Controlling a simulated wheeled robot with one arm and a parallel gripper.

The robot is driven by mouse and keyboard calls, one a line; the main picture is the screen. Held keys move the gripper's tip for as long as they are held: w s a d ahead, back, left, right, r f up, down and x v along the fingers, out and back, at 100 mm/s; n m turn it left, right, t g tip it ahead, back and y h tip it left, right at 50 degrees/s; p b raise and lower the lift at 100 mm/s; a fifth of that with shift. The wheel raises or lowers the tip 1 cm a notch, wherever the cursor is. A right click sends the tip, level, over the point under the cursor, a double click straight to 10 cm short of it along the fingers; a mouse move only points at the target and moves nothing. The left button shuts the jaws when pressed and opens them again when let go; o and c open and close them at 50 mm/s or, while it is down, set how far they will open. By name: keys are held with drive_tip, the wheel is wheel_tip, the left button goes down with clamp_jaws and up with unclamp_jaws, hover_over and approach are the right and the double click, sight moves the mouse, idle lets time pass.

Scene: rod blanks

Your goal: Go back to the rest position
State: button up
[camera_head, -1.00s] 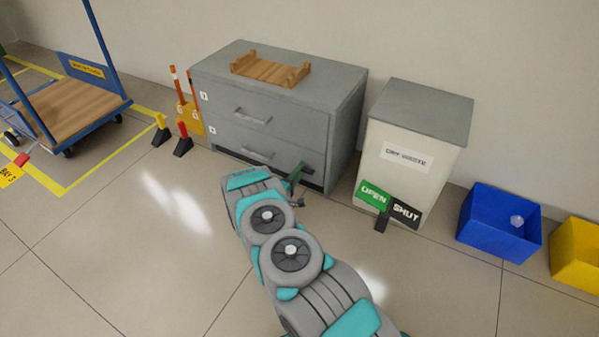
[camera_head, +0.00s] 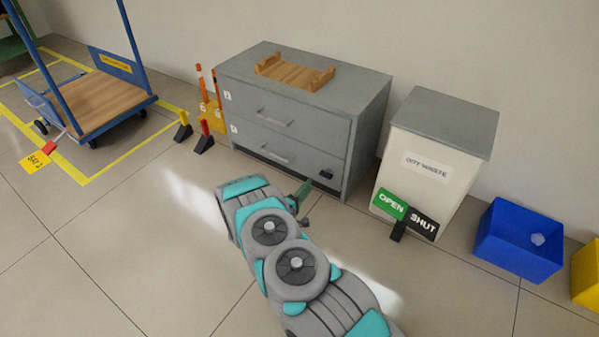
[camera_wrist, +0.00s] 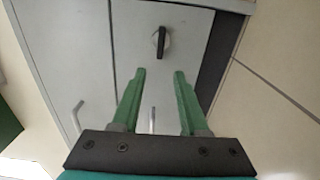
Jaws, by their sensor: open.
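My gripper (camera_wrist: 158,75) shows in the wrist view with its two green fingers apart and nothing between them. In the head view my gripper (camera_head: 303,192) is partly hidden by my arm, low in front of the grey drawer cabinet (camera_head: 367,135). In the wrist view the cabinet front (camera_wrist: 85,50) lies beyond the fingers. A dark knob (camera_wrist: 161,42) on it is ahead of the fingertips, apart from them.
A wooden cradle (camera_head: 294,73) sits on the cabinet. A waste bin (camera_head: 435,160) with an OPEN/SHUT sign (camera_head: 404,212) stands to the right, then a blue bin (camera_head: 515,240) and a yellow bin (camera_head: 586,275). A trolley (camera_head: 105,100) stands left. The foreground floor is clear.

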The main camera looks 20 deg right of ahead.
drive_tip(key=w+a+r+m+y+p, duration=0.25)
drive_tip(key=w+a+r+y, duration=0.6)
drive_tip(key=a, duration=0.45)
drive_tip(key=s+a+r+g+y+p, duration=0.1)
drive_tip(key=s+a+r+y, duration=0.1)
drive_tip(key=s+a+r, duration=0.3)
drive_tip(key=s+a+r+m+g+y, duration=0.1)
drive_tip(key=a+r+y, duration=0.15)
drive_tip(key=r, duration=0.35)
drive_tip(key=s+a+r+g+y+p, duration=0.1)
drive_tip(key=s+a+r+y, duration=0.15)
drive_tip(key=r, duration=0.35)
drive_tip(key=s+d+r+m+g+p, duration=0.15)
drive_tip(key=s+r, duration=0.35)
drive_tip(key=s, duration=0.5)
drive_tip(key=s+r+g, duration=0.3)
drive_tip(key=s+r, duration=0.2)
drive_tip(key=s, duration=0.5)
drive_tip(key=s+d+r+g+p, duration=0.15)
drive_tip(key=s+r, duration=0.25)
drive_tip(key=s, duration=0.6)
drive_tip(key=s+d+r+m+g, duration=0.1)
drive_tip(key=s+d+r+g, duration=0.1)
drive_tip(key=s, duration=0.7)
drive_tip(key=s+d+r+m+g+h, duration=0.1)
drive_tip(key=s+d, duration=0.4)
drive_tip(key=s, duration=0.5)
drive_tip(key=shift+r+m+g+p, duration=0.35)
drive_tip(key=shift+r+m+g, duration=0.05)
drive_tip(key=shift+r, duration=0.05)
